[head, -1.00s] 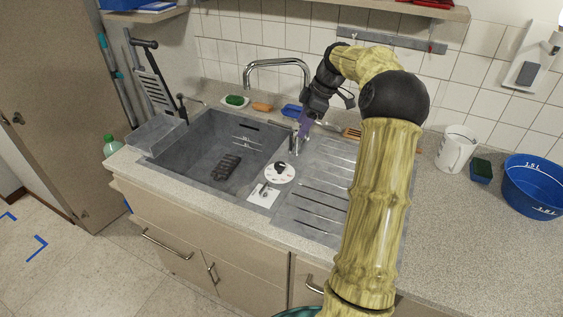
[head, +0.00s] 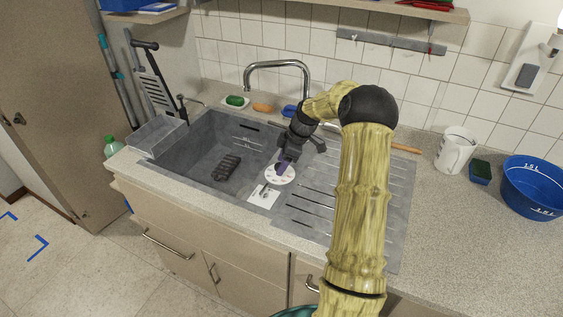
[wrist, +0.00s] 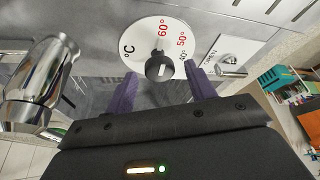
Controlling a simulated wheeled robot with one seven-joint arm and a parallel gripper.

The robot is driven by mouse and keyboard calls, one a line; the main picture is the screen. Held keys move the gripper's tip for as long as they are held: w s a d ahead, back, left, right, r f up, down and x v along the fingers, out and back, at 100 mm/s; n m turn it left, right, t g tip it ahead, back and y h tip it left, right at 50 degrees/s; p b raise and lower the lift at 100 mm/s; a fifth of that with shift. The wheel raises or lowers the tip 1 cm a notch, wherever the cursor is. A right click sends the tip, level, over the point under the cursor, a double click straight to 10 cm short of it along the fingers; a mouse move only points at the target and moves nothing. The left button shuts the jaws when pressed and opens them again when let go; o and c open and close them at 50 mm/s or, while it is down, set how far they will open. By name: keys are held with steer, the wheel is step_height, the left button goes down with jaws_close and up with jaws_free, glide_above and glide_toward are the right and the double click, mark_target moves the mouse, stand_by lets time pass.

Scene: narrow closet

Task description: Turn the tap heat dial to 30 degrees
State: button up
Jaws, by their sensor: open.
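The heat dial is a round white plate (head: 284,176) on the sink's divider. In the wrist view the dial plate (wrist: 150,38) shows red 60 and 50 marks, a dark 40 and a °C sign. Its black knob (wrist: 158,68) sits near the plate's lower edge, between and beyond my fingertips. My gripper (wrist: 163,92) is open, with purple fingers on either side of the knob, and nothing is held. In the head view my gripper (head: 282,165) is over the dial and hides the knob. I cannot see a 30 mark or tell whether the fingers touch the knob.
The chrome tap (head: 277,64) stands behind the sink (head: 195,140); a chrome part (wrist: 42,80) is close at left in the wrist view. A black item (head: 227,167) lies in the basin. The right counter holds a jug (head: 455,150) and blue tub (head: 533,187).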

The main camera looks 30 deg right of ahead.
steer(key=shift+w+a+f, duration=0.1)
steer(key=shift+a+f, duration=0.05)
steer(key=shift+f, duration=0.15)
steer(key=c, duration=1)
steer(key=shift+o, duration=0.2)
